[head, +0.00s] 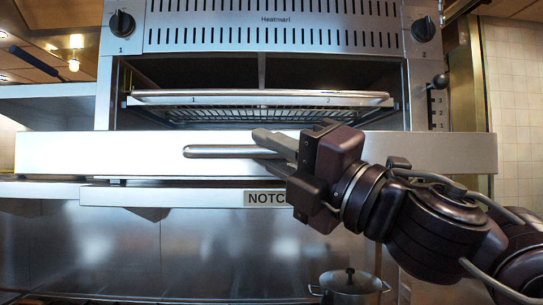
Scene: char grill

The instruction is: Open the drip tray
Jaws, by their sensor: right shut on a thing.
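The drip tray's wide steel front (100,155) spans the grill below the grate opening. It looks wider than the grill body and covers part of it, so it appears to stand forward of the body. Its horizontal bar handle (215,152) shows at the middle left of the front. My right gripper (275,145) comes in from the right and is shut on the handle; its fingers and wrist hide the handle's right part. The tray's inside is not visible from here. My left gripper is not in view.
Above the tray is a grill rack (250,113) with a long bar in front. Knobs (122,23) sit at the upper corners. A label reading "NOTC" (265,199), partly hidden, is on the ledge below. A lidded pot (350,285) stands low at the right.

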